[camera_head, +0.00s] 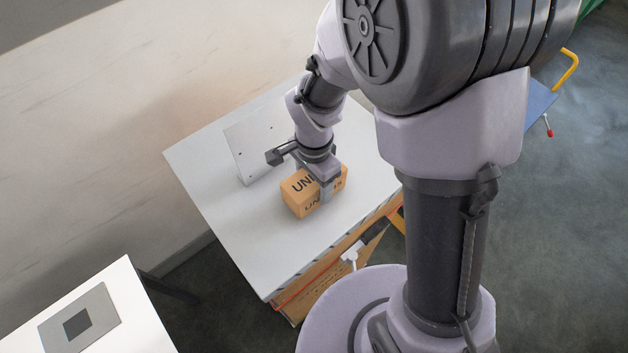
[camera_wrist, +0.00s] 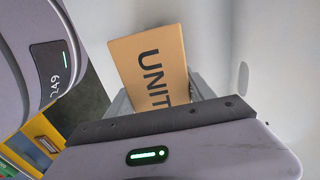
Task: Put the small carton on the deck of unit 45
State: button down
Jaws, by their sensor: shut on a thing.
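The small carton (camera_head: 297,196) is an orange-brown box with dark printing; "UNI" reads on its top, and the rest is partly hidden by my gripper. My gripper (camera_head: 327,188) points down and is shut on the carton, near its right part. The carton is at or just above the white tabletop (camera_head: 235,225); I cannot tell if it touches. In the wrist view the carton (camera_wrist: 150,62) shows "UNIT" beyond the dark edge of my gripper. No label in view lets me tell which surface is the deck of unit 45.
A grey plate with small holes (camera_head: 252,150) stands on the tabletop behind the carton. A second white surface (camera_head: 120,305) at lower left bears a grey square with a dark centre (camera_head: 77,324). A blue surface with a yellow handle (camera_head: 569,67) is at upper right.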

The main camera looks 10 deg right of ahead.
jog(key=shift+w+f, duration=0.2)
jog(key=shift+f, duration=0.25)
jog(key=shift+a, duration=0.1)
jog(key=shift+s, duration=0.15)
jog(key=shift+f, duration=0.15)
jog(key=shift+c, duration=1.9)
grip_release()
